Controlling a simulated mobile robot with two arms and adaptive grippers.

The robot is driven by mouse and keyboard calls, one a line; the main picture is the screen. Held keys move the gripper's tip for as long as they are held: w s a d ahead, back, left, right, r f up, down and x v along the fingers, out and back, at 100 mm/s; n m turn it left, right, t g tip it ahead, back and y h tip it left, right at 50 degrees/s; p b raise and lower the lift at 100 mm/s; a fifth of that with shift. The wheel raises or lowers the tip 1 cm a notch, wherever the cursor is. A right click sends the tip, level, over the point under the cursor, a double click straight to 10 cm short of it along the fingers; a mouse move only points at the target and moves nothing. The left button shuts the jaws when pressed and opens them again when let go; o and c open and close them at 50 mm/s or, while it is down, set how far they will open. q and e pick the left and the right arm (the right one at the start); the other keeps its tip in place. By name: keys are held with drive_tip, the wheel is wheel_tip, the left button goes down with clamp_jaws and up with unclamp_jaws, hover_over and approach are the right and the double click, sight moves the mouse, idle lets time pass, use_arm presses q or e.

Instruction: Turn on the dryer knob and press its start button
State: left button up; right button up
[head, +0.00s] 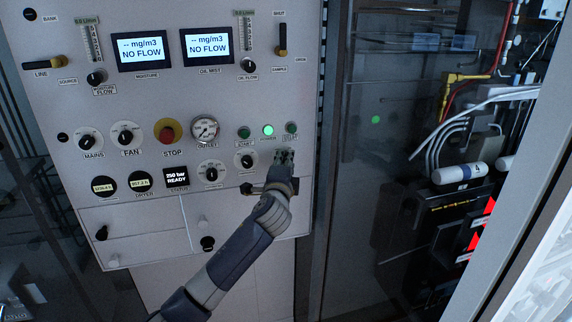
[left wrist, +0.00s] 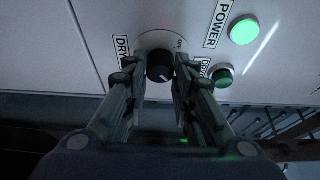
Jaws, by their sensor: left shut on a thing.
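In the head view my left gripper (head: 285,157) is at the panel's right side and hides the knob. A dark green button (left wrist: 222,76) with a partly hidden label, apparently the dryer start, sits right of the knob; in the head view it appears as the button (head: 291,128) above my gripper. My right gripper is not in view.
A lit green power lamp (head: 268,130) is left of that button. A red stop button (head: 167,131), a gauge (head: 205,129), several knobs and two "NO FLOW" displays (head: 207,47) share the panel. A dark glass door (head: 375,200) stands to the right.

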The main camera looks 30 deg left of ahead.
use_arm(q)
drive_tip(key=shift+r, duration=0.1)
drive_tip(key=o, duration=1.1)
drive_tip(key=shift+a, duration=0.1)
drive_tip(key=shift+c, duration=0.2)
drive_tip(key=shift+s+d, duration=0.1)
drive_tip(key=shift+d, duration=0.1)
drive_tip(key=v, duration=1.2)
drive_tip(key=shift+s+d, duration=0.2)
drive_tip(key=shift+s, duration=0.05)
